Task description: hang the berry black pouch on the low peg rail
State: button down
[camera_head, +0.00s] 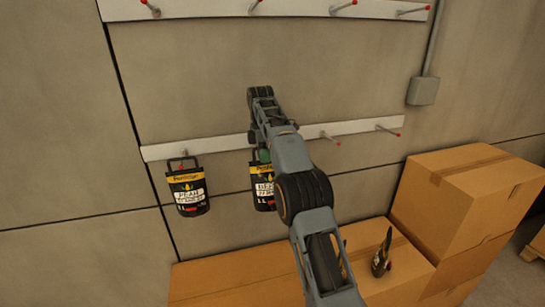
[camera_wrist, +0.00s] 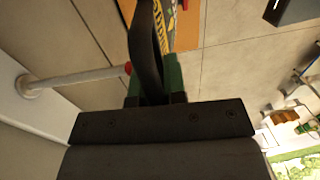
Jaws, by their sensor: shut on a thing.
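The berry black pouch (camera_head: 264,192) hangs upright in front of the wall, partly hidden by my arm. Its label begins with "BE". My gripper (camera_head: 264,155) is shut on its black strap loop (camera_wrist: 148,45), between green fingertips in the wrist view (camera_wrist: 155,88). The low peg rail (camera_head: 223,144) is a white strip on the wall. In the wrist view, a metal peg (camera_wrist: 75,78) points from the rail towards the loop. Its red tip is right beside the loop's edge; I cannot tell whether it enters the loop.
Another black pouch (camera_head: 188,192) hangs on the rail's left peg. Two free pegs show to the right, including one at the far right (camera_head: 387,129). A high rail (camera_head: 210,9) runs above. Cardboard boxes (camera_head: 470,190) stand below right, with a dark object (camera_head: 381,258) on one.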

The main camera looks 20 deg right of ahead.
aim_at(265, 165)
jog(key=shift+w+d+r+b, duration=0.15)
jog(key=shift+w+b, duration=0.05)
jog(key=shift+b, duration=0.15)
dwell(0.9)
jog(key=shift+b, duration=0.35)
jog(key=shift+f+b, duration=0.7)
jog(key=shift+b, duration=0.5)
jog(key=shift+f+t+b, duration=0.3)
jog(key=shift+f+b, duration=0.05)
jog(key=shift+b, duration=0.55)
jog(key=b, duration=0.3)
jog(key=shift+s+f, duration=0.1)
jog(key=shift+f, duration=0.3)
jog(key=shift+s+f+b, duration=0.15)
jog(key=shift+f+b, duration=0.05)
jog(key=shift+b, duration=0.55)
jog(key=shift+f+t+b, duration=0.2)
jog(key=shift+t+b, duration=0.1)
jog(key=shift+b, duration=0.3)
jog(key=shift+s+f+b, duration=0.1)
jog(key=shift+f+b, duration=0.05)
jog(key=shift+b, duration=0.2)
jog(key=shift+r, duration=0.25)
